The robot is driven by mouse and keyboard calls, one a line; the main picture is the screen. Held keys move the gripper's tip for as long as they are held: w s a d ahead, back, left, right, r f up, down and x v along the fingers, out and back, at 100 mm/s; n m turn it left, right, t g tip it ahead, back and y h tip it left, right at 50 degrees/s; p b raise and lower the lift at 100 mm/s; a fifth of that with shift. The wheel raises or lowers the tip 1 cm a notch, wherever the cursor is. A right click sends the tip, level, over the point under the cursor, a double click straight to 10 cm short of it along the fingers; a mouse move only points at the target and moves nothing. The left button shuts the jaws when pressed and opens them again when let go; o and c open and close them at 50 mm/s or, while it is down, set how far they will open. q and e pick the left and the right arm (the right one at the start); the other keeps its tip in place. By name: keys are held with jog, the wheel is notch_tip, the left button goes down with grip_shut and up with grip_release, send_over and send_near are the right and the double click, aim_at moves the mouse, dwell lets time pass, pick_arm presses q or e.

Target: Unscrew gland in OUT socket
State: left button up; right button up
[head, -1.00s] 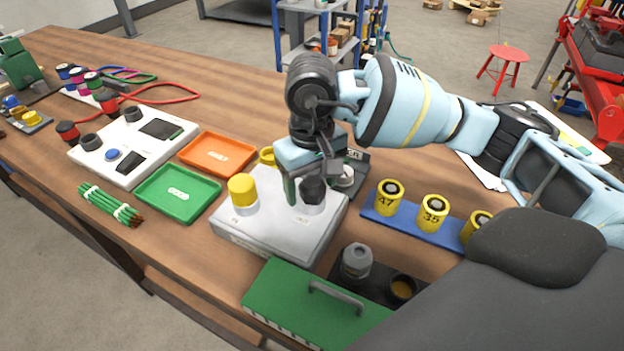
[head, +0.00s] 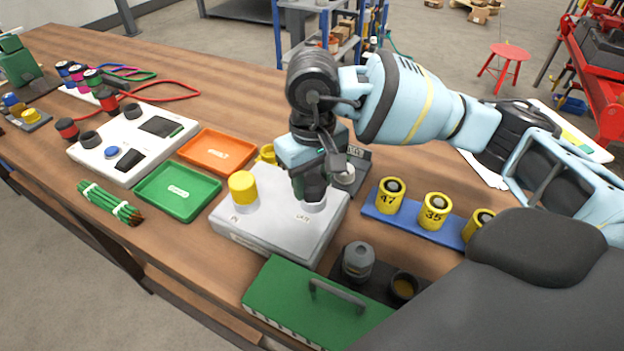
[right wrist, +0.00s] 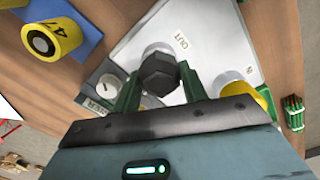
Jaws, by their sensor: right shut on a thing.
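The grey metal block (head: 270,233) with the IN and OUT sockets stands on the bench. The dark hexagonal gland (right wrist: 160,72) sits upright at the OUT label (right wrist: 181,41) on a round light collar; it also shows in the head view (head: 313,189). My right gripper (head: 311,176) points down over it. In the right wrist view its two green fingers (right wrist: 158,86) are shut on the gland, one on each side. A yellow cap (head: 242,187) sits on the IN socket. My left gripper is not in view.
A blue rack (head: 410,218) of numbered yellow cylinders stands right of the block. A green case (head: 290,296) and a grey fitting (head: 357,260) stand in front. Green (head: 177,192) and orange trays (head: 217,152) lie left.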

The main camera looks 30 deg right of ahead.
jog(key=n+b, duration=0.1)
jog(key=n, duration=0.1)
jog(key=shift+f+n, duration=0.1)
jog(key=shift+n, duration=0.2)
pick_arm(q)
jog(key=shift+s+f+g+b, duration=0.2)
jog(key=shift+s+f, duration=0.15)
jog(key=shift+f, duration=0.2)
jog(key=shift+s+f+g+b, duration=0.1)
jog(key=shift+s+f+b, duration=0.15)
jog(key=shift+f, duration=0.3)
pick_arm(e)
jog(key=shift+n, duration=0.4)
jog(key=shift+n+b, duration=0.6)
jog(key=shift+n, duration=0.3)
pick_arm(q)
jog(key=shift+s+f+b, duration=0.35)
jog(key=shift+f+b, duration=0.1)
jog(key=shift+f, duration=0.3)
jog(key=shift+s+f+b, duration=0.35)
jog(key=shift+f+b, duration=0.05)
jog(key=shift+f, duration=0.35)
pick_arm(e)
jog(key=shift+n, duration=1.4)
